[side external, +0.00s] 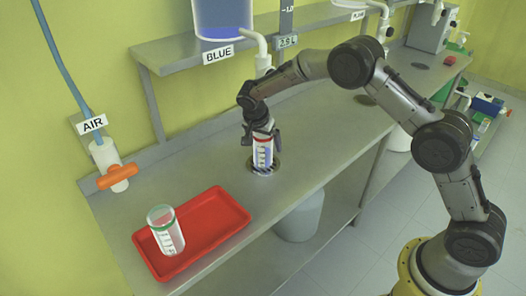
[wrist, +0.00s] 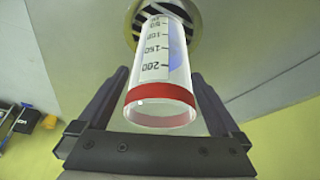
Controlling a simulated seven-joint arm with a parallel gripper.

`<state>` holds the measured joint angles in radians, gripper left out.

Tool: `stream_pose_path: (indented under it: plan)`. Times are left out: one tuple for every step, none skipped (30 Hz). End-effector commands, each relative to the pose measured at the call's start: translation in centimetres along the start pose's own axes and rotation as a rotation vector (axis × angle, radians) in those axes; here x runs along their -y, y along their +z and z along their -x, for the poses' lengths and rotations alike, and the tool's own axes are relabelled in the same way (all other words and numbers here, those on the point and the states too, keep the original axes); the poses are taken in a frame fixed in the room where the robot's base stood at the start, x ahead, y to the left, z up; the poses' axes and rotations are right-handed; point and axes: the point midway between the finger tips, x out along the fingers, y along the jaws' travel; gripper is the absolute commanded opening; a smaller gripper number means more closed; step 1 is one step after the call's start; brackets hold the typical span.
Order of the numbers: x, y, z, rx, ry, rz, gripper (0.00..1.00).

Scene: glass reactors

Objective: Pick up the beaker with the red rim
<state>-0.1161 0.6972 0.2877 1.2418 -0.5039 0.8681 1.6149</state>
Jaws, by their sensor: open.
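The beaker with the red rim (wrist: 160,97) stands between my gripper's two fingers in the wrist view, its rim towards the camera. In the side external view the beaker (side external: 263,153) stands upright on a round drain grate (side external: 264,168) in the bench. My gripper (side external: 262,138) is around its upper part, coming from above. In the wrist view the fingers (wrist: 160,100) are apart, one on each side of the beaker. Whether either finger touches the glass cannot be told.
A green-rimmed beaker (side external: 166,231) stands in a red tray (side external: 217,215) at the front left of the bench (side external: 205,165). An orange-handled air valve (side external: 117,177) is on the wall. A shelf above holds a tank labelled BLUE (side external: 222,18). The bench between tray and grate is clear.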

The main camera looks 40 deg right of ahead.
Motion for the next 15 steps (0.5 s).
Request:
stream_pose_path:
  plan:
    - [0.00,0.01,0.02,0.000,0.000,0.000,1.00]
    - [-0.01,0.01,0.02,0.000,0.000,0.000,0.98]
    - [-0.01,0.02,0.03,0.000,0.000,0.000,0.91]
    - [-0.01,0.02,0.03,0.000,0.000,0.000,0.86]
    - [-0.01,0.02,0.03,0.000,0.000,0.000,0.80]
    - [-0.01,0.02,0.04,0.000,0.000,0.000,0.73]
    - [-0.01,0.03,0.04,0.000,0.000,0.000,0.68]
    - [0.00,0.02,0.04,0.000,0.000,0.000,0.62]
    - [-0.01,0.03,0.04,0.000,0.000,0.000,0.55]
    - [0.00,0.03,0.05,0.000,0.000,0.000,0.50]
    - [0.00,0.03,0.05,0.000,0.000,0.000,0.44]
    - [0.00,0.03,0.05,0.000,0.000,0.000,0.37]
    - [-0.01,0.03,0.05,0.000,0.000,0.000,0.32]
    - [0.00,0.03,0.06,0.000,0.000,0.000,0.26]
    - [0.00,0.03,0.06,0.000,0.000,0.000,0.19]
